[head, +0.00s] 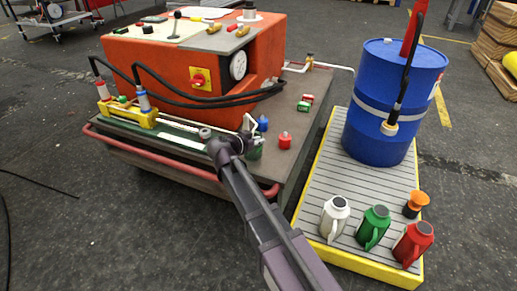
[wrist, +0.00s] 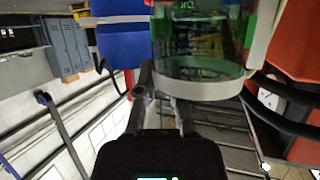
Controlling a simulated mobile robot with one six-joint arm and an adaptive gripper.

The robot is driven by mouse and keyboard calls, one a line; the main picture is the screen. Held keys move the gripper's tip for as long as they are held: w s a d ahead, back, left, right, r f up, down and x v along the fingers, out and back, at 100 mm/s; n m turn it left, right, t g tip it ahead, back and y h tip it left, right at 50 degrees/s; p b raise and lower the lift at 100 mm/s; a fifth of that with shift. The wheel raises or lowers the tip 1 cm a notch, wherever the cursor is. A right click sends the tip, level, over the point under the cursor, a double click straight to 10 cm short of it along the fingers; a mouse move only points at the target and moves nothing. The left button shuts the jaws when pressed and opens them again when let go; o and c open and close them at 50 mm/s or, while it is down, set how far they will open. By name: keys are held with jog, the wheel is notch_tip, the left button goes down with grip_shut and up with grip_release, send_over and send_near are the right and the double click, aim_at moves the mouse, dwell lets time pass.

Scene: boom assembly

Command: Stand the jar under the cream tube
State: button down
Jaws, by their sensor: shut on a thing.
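The jar (head: 256,152) is small and dark green in the head view, at the front right of the cart top, partly hidden by my gripper (head: 240,145). In the wrist view the jar (wrist: 200,68) is clear green with a pale round end, close beyond my gripper (wrist: 160,95). My gripper is shut on it; the exact finger contact is hard to see. The cream tube (head: 247,122) is a thin bent pipe just above the jar in the head view. I cannot tell whether the jar is directly under its mouth or touches the cart.
The cart carries an orange power unit (head: 195,65) with black hoses and a yellow block (head: 128,112). A blue container (head: 263,123) and a red one (head: 285,141) stand close to the jar. A blue drum (head: 385,110) and several jugs stand on the pallet at right.

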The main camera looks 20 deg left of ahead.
aim_at(255, 149)
jog(key=shift+f+b, duration=1.8)
jog(key=shift+f, duration=0.1)
jog(key=c, duration=0.8)
grip_release()
jog(key=shift+o, duration=0.2)
